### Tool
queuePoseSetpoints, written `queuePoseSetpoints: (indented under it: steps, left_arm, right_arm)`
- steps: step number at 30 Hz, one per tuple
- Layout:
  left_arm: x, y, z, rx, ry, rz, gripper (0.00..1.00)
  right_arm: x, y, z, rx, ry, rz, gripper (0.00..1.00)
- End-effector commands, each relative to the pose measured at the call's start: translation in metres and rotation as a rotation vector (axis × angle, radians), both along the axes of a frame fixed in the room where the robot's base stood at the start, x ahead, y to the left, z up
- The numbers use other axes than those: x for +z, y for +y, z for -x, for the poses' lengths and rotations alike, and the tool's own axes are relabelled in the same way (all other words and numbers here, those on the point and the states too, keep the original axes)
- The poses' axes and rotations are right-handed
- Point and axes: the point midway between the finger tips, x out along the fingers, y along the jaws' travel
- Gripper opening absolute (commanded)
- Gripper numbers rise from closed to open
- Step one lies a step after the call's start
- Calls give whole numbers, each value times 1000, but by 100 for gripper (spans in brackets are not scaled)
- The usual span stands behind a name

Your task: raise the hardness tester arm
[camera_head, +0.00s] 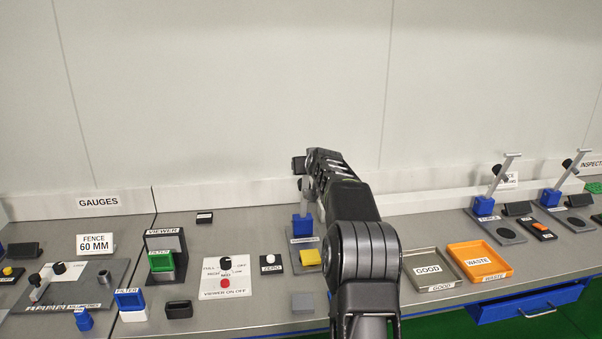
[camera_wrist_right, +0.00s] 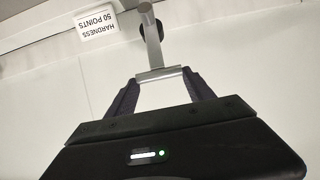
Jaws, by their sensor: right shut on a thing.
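The hardness tester has a blue block (camera_head: 302,227) and a grey plate, seen left of my right arm in the head view. Its grey arm (camera_head: 304,190) rises from the block, and its upper part is mostly hidden behind my right gripper (camera_head: 318,165). In the right wrist view, the arm's grey shaft (camera_wrist_right: 152,40) ends in a crossbar. My right gripper's fingertips (camera_wrist_right: 162,86) are shut on that crossbar, one finger at each end. The left gripper is not in view.
A yellow block (camera_head: 310,257) sits on the tester's plate. The GOOD tray (camera_head: 433,268) and orange WASTE tray (camera_head: 480,262) lie to the right. Two similar stands with raised arms are further right. A viewer (camera_head: 166,255) and control panel (camera_head: 226,275) are on the left.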

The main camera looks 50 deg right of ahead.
Motion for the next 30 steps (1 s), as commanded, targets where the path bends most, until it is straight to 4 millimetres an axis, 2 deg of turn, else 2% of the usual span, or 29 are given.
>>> queuePoseSetpoints:
  steps: [3, 16, 17, 24, 30]
  left_arm:
    - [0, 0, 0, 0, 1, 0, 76]
    - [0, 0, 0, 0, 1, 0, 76]
    - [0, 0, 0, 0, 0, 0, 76]
    - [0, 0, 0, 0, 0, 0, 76]
    - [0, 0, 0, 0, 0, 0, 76]
  right_arm:
    - [7, -3, 1, -1, -9, 8, 0]
    - [10, -3, 1, -1, -13, 9, 0]
    - [10, -4, 1, -1, -13, 9, 63]
    - [7, -3, 1, 0, -8, 5, 83]
    - [5, -3, 1, 0, -4, 3, 84]
